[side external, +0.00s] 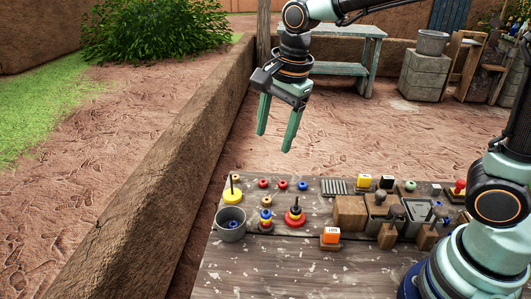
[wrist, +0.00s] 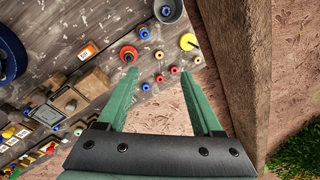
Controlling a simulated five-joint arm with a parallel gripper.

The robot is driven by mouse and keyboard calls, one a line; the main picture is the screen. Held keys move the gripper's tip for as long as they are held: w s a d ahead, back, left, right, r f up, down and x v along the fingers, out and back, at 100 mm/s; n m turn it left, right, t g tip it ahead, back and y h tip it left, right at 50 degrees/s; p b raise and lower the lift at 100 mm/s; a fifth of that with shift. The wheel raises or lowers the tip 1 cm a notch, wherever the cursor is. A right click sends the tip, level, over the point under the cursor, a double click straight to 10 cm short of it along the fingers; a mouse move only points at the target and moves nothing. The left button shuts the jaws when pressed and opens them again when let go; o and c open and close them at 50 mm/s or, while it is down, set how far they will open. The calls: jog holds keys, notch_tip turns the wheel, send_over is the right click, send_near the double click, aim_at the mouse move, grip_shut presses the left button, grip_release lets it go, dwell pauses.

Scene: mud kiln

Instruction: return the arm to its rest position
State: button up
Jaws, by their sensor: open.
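My gripper (side external: 275,142) hangs high above the far left part of the wooden table (side external: 240,272), with its two green fingers pointing down. The fingers are apart and nothing is between them. In the wrist view my gripper (wrist: 158,75) also shows open and empty, with the table's edge and several small coloured rings below it. My arm reaches in from the right in the side view, bent well above the table.
A grey bucket (side external: 230,224), a yellow-based peg (side external: 232,195), a red-based peg (side external: 295,215) and an orange block (side external: 331,236) stand on the table. Wooden blocks (side external: 349,212) crowd its right. A mud wall (side external: 165,180) runs along the left. The air around my gripper is clear.

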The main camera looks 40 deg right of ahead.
jog(key=s+d+r+n+t, duration=0.1)
jog(key=s+d+n+t, duration=0.2)
jog(key=s+d+n, duration=0.7)
jog(key=n, duration=0.6)
jog(key=shift+r+h, duration=0.3)
jog(key=shift+r, duration=0.1)
